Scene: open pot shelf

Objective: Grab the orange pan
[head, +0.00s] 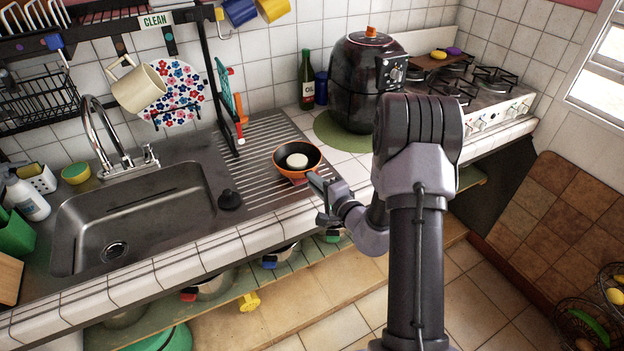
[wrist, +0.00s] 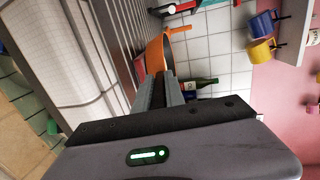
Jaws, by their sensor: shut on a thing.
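The orange pan (head: 287,172) is at the right end of the ribbed metal drainboard (head: 262,134), near the counter's front edge. It is upright, dark inside, with a pale round item (head: 297,160) in it. My gripper (head: 314,181) is at the pan's near right side, shut on it, with the fingers covering the gripped part. In the wrist view, the pan's orange side (wrist: 156,50) shows just beyond my closed fingers (wrist: 160,80). I cannot tell whether the pan rests on the drainboard or is slightly raised.
A black air fryer (head: 352,85) stands on a green mat, with a green bottle (head: 307,78) beside it. The sink (head: 130,225) is left, with a black stopper (head: 229,199) between. Several pots sit on the shelf below. A stove (head: 480,95) is at back right.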

